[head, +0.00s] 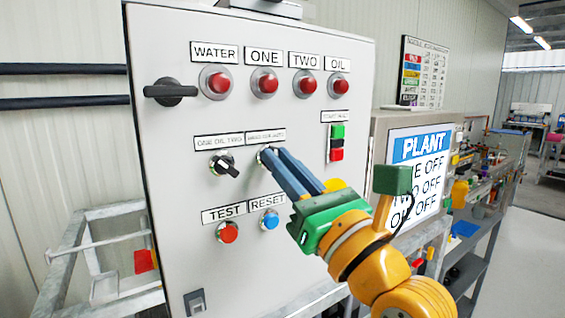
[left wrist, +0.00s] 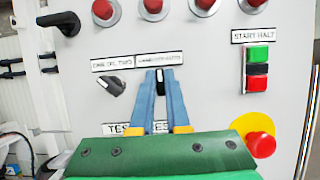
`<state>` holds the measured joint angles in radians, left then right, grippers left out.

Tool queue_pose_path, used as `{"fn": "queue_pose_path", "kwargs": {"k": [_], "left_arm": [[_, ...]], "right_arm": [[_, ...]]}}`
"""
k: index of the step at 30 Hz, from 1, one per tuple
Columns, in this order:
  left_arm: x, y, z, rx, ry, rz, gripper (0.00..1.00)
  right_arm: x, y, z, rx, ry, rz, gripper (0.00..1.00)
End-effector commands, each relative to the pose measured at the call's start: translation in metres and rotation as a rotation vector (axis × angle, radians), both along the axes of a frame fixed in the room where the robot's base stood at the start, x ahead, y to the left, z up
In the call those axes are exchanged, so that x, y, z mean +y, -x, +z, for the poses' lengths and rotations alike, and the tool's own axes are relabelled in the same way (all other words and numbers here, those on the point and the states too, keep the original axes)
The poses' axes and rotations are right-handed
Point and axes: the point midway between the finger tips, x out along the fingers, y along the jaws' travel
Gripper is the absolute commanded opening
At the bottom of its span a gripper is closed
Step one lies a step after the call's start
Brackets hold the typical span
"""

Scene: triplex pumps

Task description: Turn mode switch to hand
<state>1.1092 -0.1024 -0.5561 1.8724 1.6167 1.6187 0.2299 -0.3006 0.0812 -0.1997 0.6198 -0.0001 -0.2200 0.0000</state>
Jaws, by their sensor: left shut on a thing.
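The mode switch is a small black knob (left wrist: 160,82) with a white pointer mark. It sits under a label plate (left wrist: 159,58) on the grey control panel (head: 180,250). The label's small text is hard to read. In the left wrist view the pointer looks about upright. My left gripper (head: 268,153) reaches the panel with its blue fingers on either side of the knob and is shut on it. In the head view the fingers hide most of the switch. My right gripper is not in view.
A selector switch (head: 224,165) is left of the mode switch. TEST (head: 227,232) and RESET (head: 269,219) buttons lie below. Red lamps (head: 264,83) run along the top. Start and halt buttons (head: 337,142) and a red-on-yellow stop button (left wrist: 260,144) are to the right.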

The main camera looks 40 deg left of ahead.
Motion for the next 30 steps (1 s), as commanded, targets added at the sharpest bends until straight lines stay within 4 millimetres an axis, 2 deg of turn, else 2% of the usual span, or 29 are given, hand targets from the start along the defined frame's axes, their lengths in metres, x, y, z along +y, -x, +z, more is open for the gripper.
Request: {"fn": "queue_pose_path", "kwargs": {"k": [8, 18, 30], "left_arm": [[0.000, 0.000, -0.002, -0.075, 0.032, 0.000, 0.00], [-0.001, 0.000, 0.000, -0.325, 0.135, -0.001, 0.00], [-0.001, 0.000, 0.002, -0.595, 0.245, 0.000, 0.00]], "right_arm": [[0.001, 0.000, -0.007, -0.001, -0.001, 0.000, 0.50], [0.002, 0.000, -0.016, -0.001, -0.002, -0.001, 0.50], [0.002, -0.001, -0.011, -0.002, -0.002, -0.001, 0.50]]}}
